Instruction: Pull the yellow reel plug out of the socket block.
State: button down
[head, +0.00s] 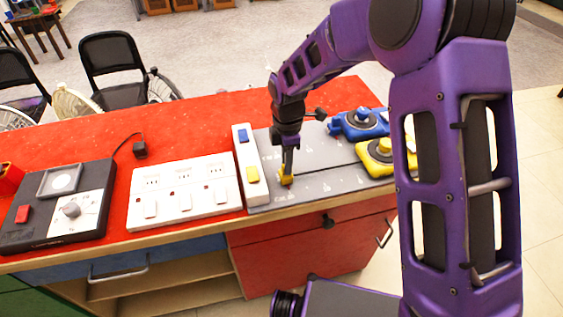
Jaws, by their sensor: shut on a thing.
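My gripper (287,178) points down over the grey board and is shut on the small yellow reel plug (286,182). The fingers cover part of the plug. The white socket block (247,160) stands just left of it, with a blue patch towards its far end and a yellow patch towards its near end. The plug shows to the right of the block, with a strip of grey board between them. Whether the plug touches the board is too small to tell. The yellow reel (388,158) sits at the right of the board, partly hidden by my arm.
A blue reel (358,122) sits behind the yellow one. Left of the block are a white switched socket panel (185,195), a small black plug (140,150) on a cord, and a black device (60,208). The red worktop (190,125) is clear behind them.

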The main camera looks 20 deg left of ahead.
jog(key=c, duration=0.8)
grip_release()
notch_tip(320, 180, up, 18)
jog(key=p, duration=0.1)
jog(key=shift+f, duration=0.25)
